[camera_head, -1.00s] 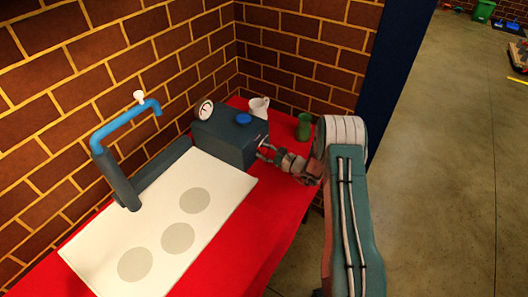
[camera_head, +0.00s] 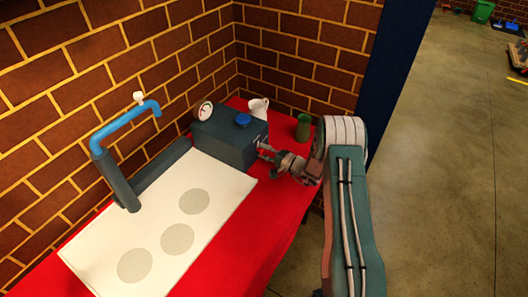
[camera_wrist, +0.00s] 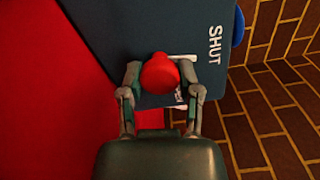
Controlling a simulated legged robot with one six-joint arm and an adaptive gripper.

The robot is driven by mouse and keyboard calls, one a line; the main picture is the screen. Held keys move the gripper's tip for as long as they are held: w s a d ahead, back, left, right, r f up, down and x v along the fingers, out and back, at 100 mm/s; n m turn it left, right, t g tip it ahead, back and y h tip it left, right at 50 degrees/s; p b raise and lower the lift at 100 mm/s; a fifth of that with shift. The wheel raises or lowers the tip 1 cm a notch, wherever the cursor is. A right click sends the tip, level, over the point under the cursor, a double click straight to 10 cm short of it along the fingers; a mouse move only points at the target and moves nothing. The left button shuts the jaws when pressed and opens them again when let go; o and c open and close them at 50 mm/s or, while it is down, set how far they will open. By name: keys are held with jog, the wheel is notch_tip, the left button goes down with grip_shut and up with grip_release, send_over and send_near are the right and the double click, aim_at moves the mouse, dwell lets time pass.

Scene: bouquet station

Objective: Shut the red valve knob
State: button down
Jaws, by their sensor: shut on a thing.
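The red valve knob (camera_wrist: 160,73) shows in the wrist view, on the face of a dark blue-grey box (camera_wrist: 190,25) with the white word SHUT on it. My gripper (camera_wrist: 160,78) has one finger on each side of the knob and is shut on it. In the head view my gripper (camera_head: 264,150) reaches the right side of the same box (camera_head: 225,143); the knob is hidden there. White marks beside the knob are partly covered by the knob and fingers.
The box carries a blue cap (camera_head: 242,120) and a round gauge (camera_head: 205,110). A white jug (camera_head: 259,108) and a green vase (camera_head: 303,127) stand close behind my gripper. A white board (camera_head: 160,225) and blue pipe (camera_head: 125,125) are at left. Brick walls close the back.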

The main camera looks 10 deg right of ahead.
jog(key=shift+a+f+n, duration=0.1)
jog(key=shift+n, duration=0.9)
jog(key=shift+s+f, duration=0.1)
jog(key=shift+c, duration=1.5)
grip_release()
jog(key=v, duration=1)
jog(key=shift+s+d, duration=0.15)
jog(key=shift+d, duration=0.2)
jog(key=shift+s+d, duration=0.35)
jog(key=shift+s, duration=0.05)
